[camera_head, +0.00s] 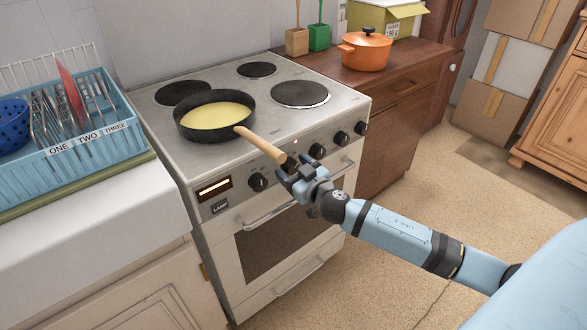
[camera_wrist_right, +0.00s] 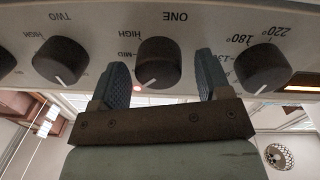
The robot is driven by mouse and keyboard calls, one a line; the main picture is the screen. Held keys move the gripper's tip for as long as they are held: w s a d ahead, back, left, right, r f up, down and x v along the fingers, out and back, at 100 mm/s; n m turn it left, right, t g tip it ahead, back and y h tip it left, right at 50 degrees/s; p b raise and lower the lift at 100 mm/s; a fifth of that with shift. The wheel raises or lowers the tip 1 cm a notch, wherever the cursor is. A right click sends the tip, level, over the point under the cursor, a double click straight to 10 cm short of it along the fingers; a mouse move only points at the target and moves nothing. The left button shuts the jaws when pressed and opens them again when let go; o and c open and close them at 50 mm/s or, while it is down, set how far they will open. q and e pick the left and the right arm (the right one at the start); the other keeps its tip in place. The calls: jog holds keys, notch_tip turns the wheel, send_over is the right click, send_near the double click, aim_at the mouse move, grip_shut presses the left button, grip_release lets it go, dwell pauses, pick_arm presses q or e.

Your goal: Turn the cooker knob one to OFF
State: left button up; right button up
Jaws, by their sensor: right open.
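Cooker knob one (camera_wrist_right: 158,62) is a dark round knob under the label ONE, which appears upside down in the right wrist view. My right gripper (camera_wrist_right: 161,72) is open, with one finger on each side of the knob and gaps visible. In the head view, my right gripper (camera_head: 288,174) is at the cooker front, below the pan handle, largely hiding knob one. My left gripper is not in view.
Knob TWO (camera_wrist_right: 60,62) and the temperature knob (camera_wrist_right: 262,68) flank knob one. A black pan (camera_head: 178,123) holds yellow contents on the hob; its wooden handle (camera_head: 262,145) overhangs the panel. The oven handle (camera_head: 265,216) is below. An orange pot (camera_head: 365,52) stands on the dresser.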

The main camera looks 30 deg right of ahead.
jog(key=c, duration=0.9)
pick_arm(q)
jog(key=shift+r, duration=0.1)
pick_arm(e)
jog(key=shift+c, duration=0.2)
